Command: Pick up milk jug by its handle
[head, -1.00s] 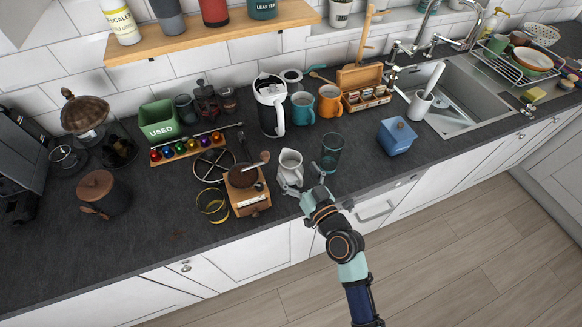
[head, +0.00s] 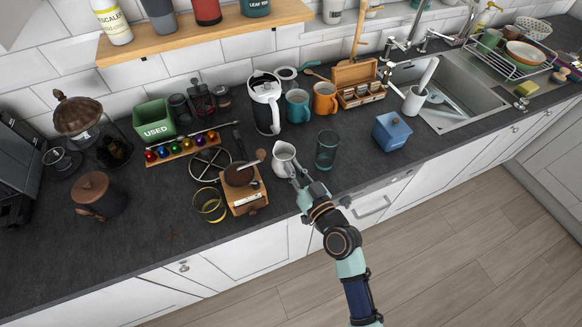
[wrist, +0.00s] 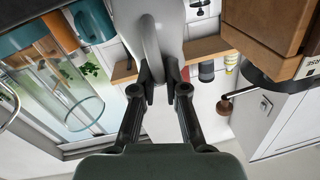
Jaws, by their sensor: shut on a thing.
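The milk jug (head: 284,158) is a small light-grey pitcher, just right of the wooden coffee grinder in the head view. My gripper (head: 299,184) reaches it from the front edge of the worktop. In the wrist view the jug (wrist: 170,22) fills the top middle, with its curved handle (wrist: 152,45) facing me. My gripper (wrist: 161,88) is shut on the handle, with a dark finger on each side of it. The jug looks roughly upright, tilted slightly. Whether its base is clear of the worktop is hard to tell.
The coffee grinder (head: 243,188) stands close on the left, and a glass tumbler (head: 326,149) close on the right. Behind are a white kettle (head: 265,102), a teal mug (head: 298,105) and an orange mug (head: 325,98). A blue box (head: 391,131) is farther right.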

